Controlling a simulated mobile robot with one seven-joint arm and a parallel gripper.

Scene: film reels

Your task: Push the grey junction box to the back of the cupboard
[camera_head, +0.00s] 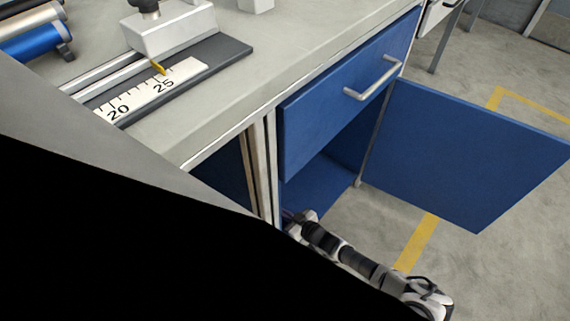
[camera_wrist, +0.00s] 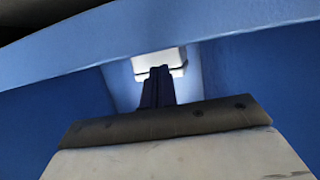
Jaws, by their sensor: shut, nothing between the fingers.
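The cupboard (camera_head: 320,187) is blue and open under the workbench, below a closed drawer. My arm reaches to its opening in the head view, where I cannot make out my fingers. In the wrist view my gripper (camera_wrist: 158,70) is shut, its dark fingers together with nothing between them, pointing into the blue interior. A pale grey box (camera_wrist: 146,63), likely the junction box, shows just beyond the fingertips. The fingers hide part of it, and I cannot tell whether they touch it. The box does not show in the head view.
The cupboard door (camera_head: 470,155) stands wide open to the right. The drawer (camera_head: 345,100) with its metal handle is above the opening. A blue edge (camera_wrist: 60,60) crosses the wrist view. The worktop (camera_head: 270,65) holds a ruler device and rollers. Floor beyond the door is clear.

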